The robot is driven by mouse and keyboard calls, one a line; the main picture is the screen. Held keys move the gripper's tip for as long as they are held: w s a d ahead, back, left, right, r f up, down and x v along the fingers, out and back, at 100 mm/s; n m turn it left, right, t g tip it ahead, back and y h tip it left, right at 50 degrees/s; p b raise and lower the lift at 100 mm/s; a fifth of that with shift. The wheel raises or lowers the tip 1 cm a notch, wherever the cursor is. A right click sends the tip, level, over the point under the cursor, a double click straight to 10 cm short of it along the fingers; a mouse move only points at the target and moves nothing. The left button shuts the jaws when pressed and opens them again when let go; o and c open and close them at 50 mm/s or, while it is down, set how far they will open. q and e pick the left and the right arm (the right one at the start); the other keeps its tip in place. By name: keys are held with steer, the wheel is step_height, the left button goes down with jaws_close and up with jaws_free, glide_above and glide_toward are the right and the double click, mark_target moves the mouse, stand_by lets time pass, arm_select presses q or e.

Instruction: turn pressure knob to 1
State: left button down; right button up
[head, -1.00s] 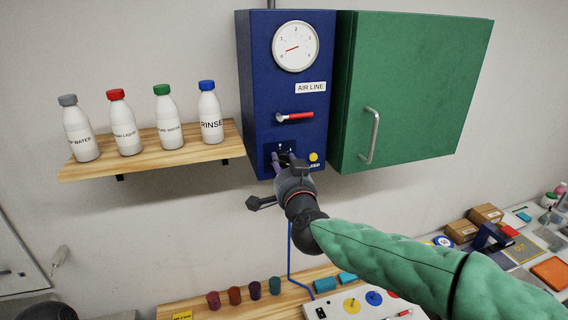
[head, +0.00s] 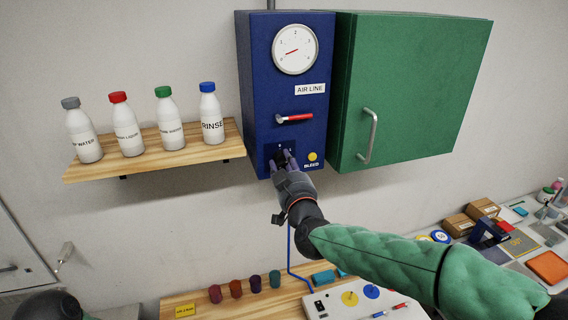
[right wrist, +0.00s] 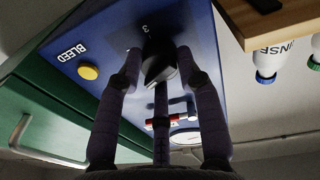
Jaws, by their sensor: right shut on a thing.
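The blue air line box (head: 255,90) hangs on the wall with a white round gauge (head: 295,42) at its top. The gauge's red needle points to the lower left. The pressure knob (right wrist: 158,62) is black and sits low on the box front, with a "3" printed beside it in the right wrist view. My right gripper (head: 284,157) reaches it from below and in front. In the right wrist view its fingers (right wrist: 159,68) are shut around the knob. In the head view the fingers mostly hide the knob. My left gripper is not in view.
A red-handled lever (head: 298,117) and a yellow bleed button (head: 312,157) are on the box. A green cabinet (head: 415,90) stands close on the right. A wooden shelf (head: 215,153) with several bottles is on the left. A bench with small items lies below.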

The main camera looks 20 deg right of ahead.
steer(key=shift+r+n, duration=0.15)
steer(key=shift+n, duration=0.45)
steer(key=o, duration=1.1)
steer(key=shift+o, duration=0.2)
steer(key=s+f, duration=0.1)
steer(key=s, duration=1.1)
